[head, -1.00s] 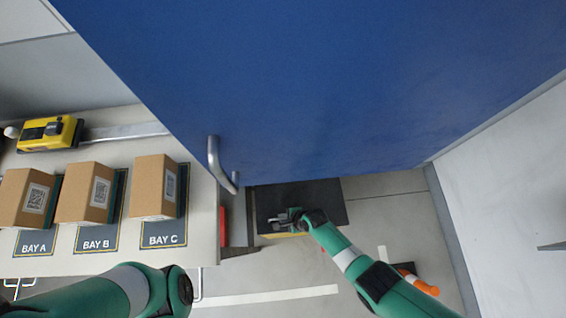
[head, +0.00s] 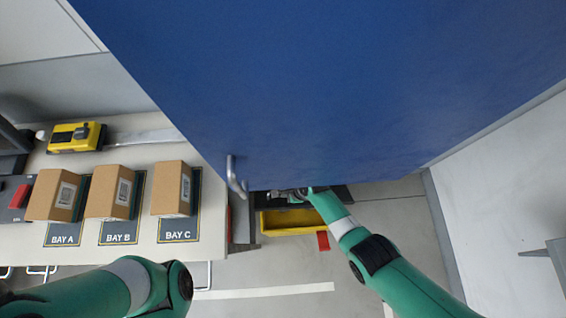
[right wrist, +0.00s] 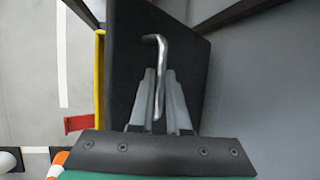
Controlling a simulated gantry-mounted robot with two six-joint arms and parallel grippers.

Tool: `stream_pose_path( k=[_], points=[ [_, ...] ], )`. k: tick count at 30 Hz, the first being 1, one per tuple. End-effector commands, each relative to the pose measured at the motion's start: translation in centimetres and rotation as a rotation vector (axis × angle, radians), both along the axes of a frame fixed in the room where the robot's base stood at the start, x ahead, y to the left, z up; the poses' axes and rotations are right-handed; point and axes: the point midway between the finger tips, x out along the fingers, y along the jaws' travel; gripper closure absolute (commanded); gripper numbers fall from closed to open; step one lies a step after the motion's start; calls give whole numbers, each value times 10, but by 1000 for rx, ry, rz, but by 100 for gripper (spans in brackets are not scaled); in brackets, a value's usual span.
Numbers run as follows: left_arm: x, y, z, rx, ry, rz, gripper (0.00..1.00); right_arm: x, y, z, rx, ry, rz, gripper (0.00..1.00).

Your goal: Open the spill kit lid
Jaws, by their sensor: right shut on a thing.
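The spill kit (head: 275,229) is a yellow box on the floor below the blue door panel, and part of its yellow inside shows. Its black lid (head: 341,194) is raised at the front edge and partly hidden by the blue panel. In the right wrist view the dark lid (right wrist: 124,60) carries a bent metal handle (right wrist: 161,50). My right gripper (right wrist: 160,85) is shut on this handle; in the head view the gripper (head: 300,193) is small and partly covered. My left arm enters at the lower left, but its gripper is out of view.
A large blue door panel (head: 330,90) with a metal handle (head: 234,175) hangs over the kit. Left is a table with cardboard boxes (head: 172,188) on bay mats and a yellow device (head: 75,137). A red tab (head: 323,240) shows at the kit's front. Floor in front is clear.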

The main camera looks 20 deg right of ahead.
Motion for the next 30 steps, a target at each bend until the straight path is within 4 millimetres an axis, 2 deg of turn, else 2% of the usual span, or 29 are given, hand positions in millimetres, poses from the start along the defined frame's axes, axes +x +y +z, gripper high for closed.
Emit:
stream_pose_path(
  k=[9,10,15,30],
  points=[
    [0,0,-1,0,0,0,100,3,-2,0,-4,-9,-2,100],
    [0,0,-1,0,0,0,100,3,-2,0,-4,-9,-2,84],
    [0,0,-1,0,0,0,100,2,-1,0,-3,-6,-2,55],
    [0,0,0,0,0,0,100,1,0,1,0,-2,-1,55]
  ],
)
